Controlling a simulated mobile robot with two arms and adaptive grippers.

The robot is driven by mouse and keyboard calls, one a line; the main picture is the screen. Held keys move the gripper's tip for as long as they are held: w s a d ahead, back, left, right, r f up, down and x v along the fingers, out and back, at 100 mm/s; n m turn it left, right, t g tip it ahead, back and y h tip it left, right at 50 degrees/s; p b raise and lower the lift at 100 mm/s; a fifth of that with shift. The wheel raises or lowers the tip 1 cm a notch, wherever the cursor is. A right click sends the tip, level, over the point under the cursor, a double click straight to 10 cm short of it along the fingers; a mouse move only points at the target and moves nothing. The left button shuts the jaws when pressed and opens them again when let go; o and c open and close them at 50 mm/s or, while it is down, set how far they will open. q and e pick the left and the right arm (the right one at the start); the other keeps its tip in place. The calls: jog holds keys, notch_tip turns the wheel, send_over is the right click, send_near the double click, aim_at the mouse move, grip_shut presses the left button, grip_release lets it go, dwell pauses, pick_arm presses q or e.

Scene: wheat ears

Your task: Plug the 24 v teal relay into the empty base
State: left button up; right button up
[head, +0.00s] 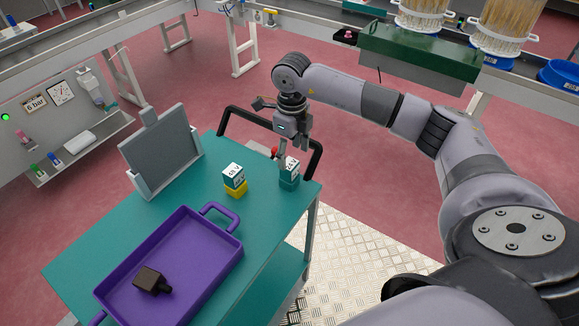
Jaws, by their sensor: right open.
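A teal relay (289,182) with a white top label that seems to read 24 V stands near the far right corner of the teal cart top. A second block, a relay labelled 48 V (234,177) with a yellow lower part, stands to its left. My right gripper (287,152) points down at the teal relay and is open. Its fingers are at or just above the relay's top; I cannot tell if they touch or straddle it. I cannot make out an empty base. My left gripper is out of view.
A purple tray (213,232) with a dark block (149,280) in it fills the cart's near side. A grey panel (165,150) stands upright at the cart's left edge. A black rail (314,160) runs along the cart's far end. The cart top (200,192) is clear between them.

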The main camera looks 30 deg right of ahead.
aim_at(290, 163)
jog(key=f, duration=0.1)
jog(key=f+p, duration=0.1)
jog(key=f, duration=0.1)
jog(key=f+p, duration=0.1)
jog(key=shift+s+a+f, duration=0.1)
jog(key=shift+a+f, duration=0.2)
jog(key=shift+a, duration=0.05)
jog(key=shift+f, duration=0.6)
jog(key=shift+c, duration=0.6)
jog(key=shift+r, duration=0.1)
jog(key=c, duration=1.1)
jog(key=shift+c, duration=0.2)
